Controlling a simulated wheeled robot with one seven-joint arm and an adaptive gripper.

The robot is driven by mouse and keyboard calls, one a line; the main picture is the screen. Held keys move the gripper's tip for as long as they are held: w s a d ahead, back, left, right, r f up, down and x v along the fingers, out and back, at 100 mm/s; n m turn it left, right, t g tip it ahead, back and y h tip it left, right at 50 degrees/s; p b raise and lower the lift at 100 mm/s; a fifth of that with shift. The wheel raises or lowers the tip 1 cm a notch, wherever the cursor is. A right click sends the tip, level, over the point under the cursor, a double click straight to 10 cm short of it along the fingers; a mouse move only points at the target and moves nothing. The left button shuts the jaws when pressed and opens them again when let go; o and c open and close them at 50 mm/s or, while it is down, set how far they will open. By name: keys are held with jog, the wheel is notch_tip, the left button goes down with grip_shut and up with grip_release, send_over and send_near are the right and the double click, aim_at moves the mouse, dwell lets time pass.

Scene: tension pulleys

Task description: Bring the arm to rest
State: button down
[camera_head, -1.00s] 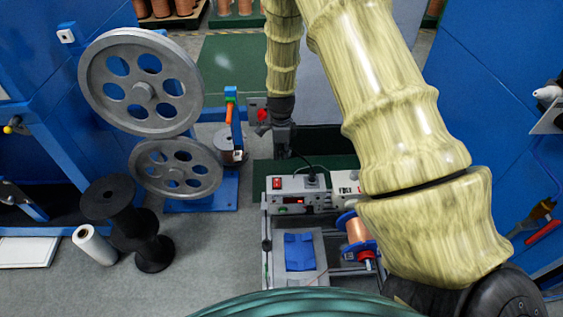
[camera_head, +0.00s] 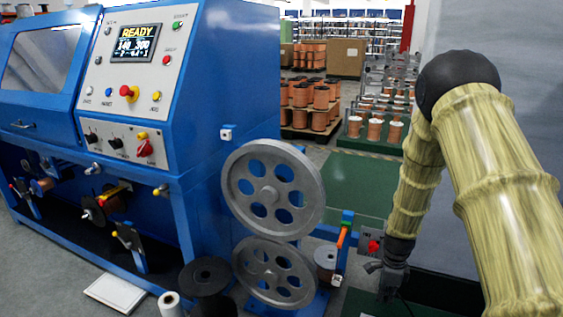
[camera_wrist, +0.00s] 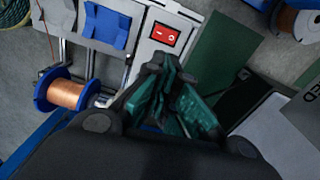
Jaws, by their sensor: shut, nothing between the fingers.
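My arm (camera_head: 500,190), in a yellow-green ribbed cover, rises at the right of the head view, bends at a black joint and comes down again. My gripper (camera_head: 378,291) hangs at its end, pointing down, dark and small in that view. In the wrist view my gripper (camera_wrist: 170,92) shows its teal-padded fingers drawn together, with nothing held. It is above a bench device with a red switch (camera_wrist: 165,36) and does not visibly touch it.
Two grey pulley wheels (camera_head: 240,190) stand left of the gripper, beside a blue machine (camera_head: 190,130) with a lit panel. A copper spool (camera_wrist: 68,95) with blue flanges lies below in the wrist view. A grey panel (camera_head: 460,255) stands behind the arm.

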jog(key=s+a+f+n, duration=0.4)
jog(key=s+f+n, duration=0.25)
jog(key=s, duration=0.25)
jog(key=s+a+f+n, duration=0.3)
jog(key=s+f+n, duration=0.2)
jog(key=s+f, duration=0.4)
jog(key=s+a+n, duration=0.4)
jog(key=s+n, duration=0.1)
jog(key=s, duration=0.5)
jog(key=s+a+n, duration=0.4)
jog(key=s+n, duration=0.2)
jog(key=s, duration=0.3)
notch_tip(320, 180, up, 14)
jog(key=p, duration=1.4)
jog(key=shift+s+a, duration=0.2)
jog(key=shift+a, duration=0.05)
